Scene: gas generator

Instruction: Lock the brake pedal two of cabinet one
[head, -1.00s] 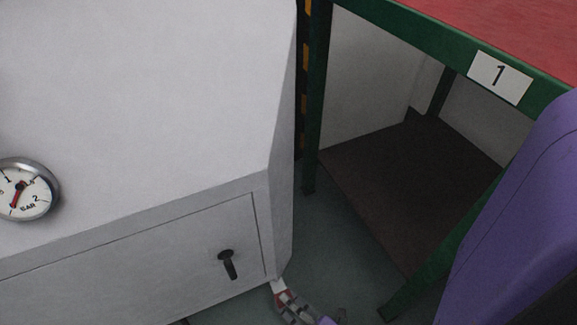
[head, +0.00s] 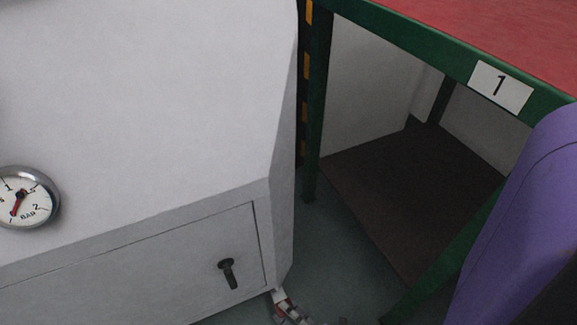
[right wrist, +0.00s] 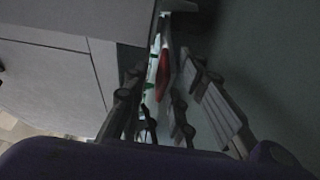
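The brake pedal shows as a small white and red part (head: 279,297) low at the right front corner of the pale grey cabinet (head: 150,110), at the bottom of the head view. In the right wrist view its red part (right wrist: 163,72) lies between the fingers of my right gripper (right wrist: 165,85). The fingers are spread, one on each side of the red part; whether either touches it I cannot tell. In the head view only the tip of the right gripper (head: 291,317) shows, at the bottom edge. My left gripper is out of view.
The cabinet front has a black handle (head: 228,273) and a pressure gauge (head: 25,197). A green-framed table (head: 455,58) with a red top and a "1" label stands at right, with a dark lower shelf (head: 400,180). Some floor (head: 325,240) is clear between them.

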